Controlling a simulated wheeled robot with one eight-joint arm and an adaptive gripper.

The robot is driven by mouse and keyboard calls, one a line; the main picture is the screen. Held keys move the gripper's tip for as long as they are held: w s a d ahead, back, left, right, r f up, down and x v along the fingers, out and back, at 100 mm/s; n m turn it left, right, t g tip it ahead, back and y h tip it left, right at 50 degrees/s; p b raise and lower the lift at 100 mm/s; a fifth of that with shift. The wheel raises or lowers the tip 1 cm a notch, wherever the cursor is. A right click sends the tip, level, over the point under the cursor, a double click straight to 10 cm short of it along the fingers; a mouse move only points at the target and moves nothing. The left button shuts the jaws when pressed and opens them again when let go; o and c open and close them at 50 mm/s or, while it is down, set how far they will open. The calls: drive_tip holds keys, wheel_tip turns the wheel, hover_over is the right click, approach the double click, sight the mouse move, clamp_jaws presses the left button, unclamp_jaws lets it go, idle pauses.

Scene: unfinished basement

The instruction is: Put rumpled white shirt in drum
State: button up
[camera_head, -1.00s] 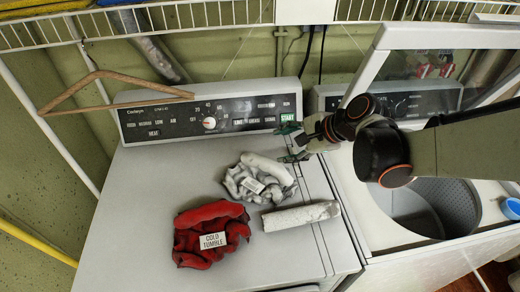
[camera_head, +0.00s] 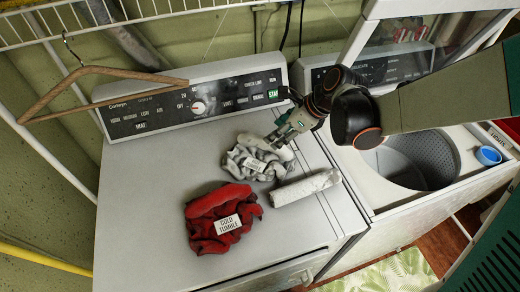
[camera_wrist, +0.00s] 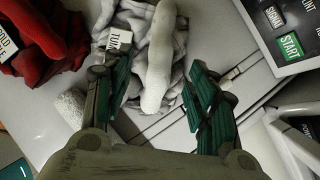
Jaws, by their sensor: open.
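The rumpled white shirt (camera_head: 240,160) lies on top of the left machine, grey-white with a small label, and a thick white roll of it faces my gripper. My gripper (camera_head: 284,138) is at the shirt's right upper edge. In the wrist view, the shirt (camera_wrist: 135,18) shows between and beyond my open gripper fingers (camera_wrist: 152,88), with the white roll reaching in between the fingertips. Whether the fingers touch it I cannot tell. The drum (camera_head: 400,168) is the open perforated metal tub in the right machine, partly hidden by my arm.
A red rumpled garment (camera_head: 207,210) with a "cold tumble" label lies in front of the shirt. A white cylindrical roll (camera_head: 305,188) lies to its right. A blue cup-like item (camera_head: 488,156) sits right of the drum. A wooden hanger (camera_head: 62,92) hangs at the left. The raised lid (camera_head: 385,45) stands behind the drum.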

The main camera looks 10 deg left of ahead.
sight(260, 154)
drive_tip(key=shift+b+x, duration=0.9)
drive_tip(key=shift+x, duration=2.55)
drive_tip(key=shift+r, duration=0.1)
drive_tip(key=shift+c, duration=0.4)
clamp_jaws()
